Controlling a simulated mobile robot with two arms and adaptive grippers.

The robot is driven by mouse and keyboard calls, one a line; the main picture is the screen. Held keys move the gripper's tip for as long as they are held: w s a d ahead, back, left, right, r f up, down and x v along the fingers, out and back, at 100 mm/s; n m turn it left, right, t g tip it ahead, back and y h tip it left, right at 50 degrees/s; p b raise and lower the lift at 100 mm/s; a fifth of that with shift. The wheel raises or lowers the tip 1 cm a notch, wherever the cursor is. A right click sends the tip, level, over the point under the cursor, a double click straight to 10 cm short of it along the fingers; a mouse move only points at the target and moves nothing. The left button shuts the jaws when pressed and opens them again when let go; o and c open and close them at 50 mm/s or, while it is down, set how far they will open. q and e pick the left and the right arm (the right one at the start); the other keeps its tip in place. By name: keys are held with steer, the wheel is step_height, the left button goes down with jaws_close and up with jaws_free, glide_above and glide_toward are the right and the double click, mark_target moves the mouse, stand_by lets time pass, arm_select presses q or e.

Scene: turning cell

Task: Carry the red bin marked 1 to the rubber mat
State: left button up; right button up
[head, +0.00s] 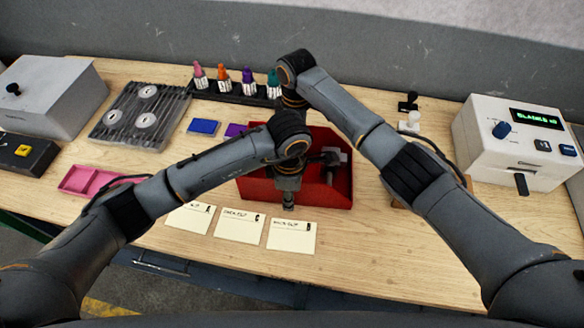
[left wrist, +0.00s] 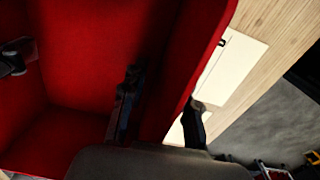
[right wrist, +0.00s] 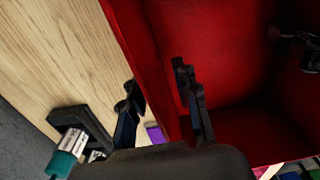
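The red bin (head: 344,192) stands on the wooden bench in the middle of the head view; no number shows on it. My left gripper (head: 288,198) is at its near wall. In the left wrist view its fingers (left wrist: 162,110) are apart, one inside the bin and one outside. My right gripper is at the far wall, mostly behind my arm in the head view. In the right wrist view its fingers (right wrist: 160,105) are apart on either side of the wall. A clear rubber mat is not identifiable.
A dark ribbed slab (head: 115,128) with three discs lies left. A pink tray (head: 88,181) is front left. Bottles in a black rack (head: 235,92) stand behind the bin. Paper cards (head: 291,237) lie in front. A white machine (head: 500,145) stands right.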

arm_select(q)
jaws_close()
arm_select(e)
jaws_close()
arm_select(q)
steer(key=shift+w+r, duration=0.1)
steer(key=shift+r, duration=0.15)
arm_select(e)
steer(key=shift+w+r, duration=0.15)
steer(key=shift+r, duration=0.1)
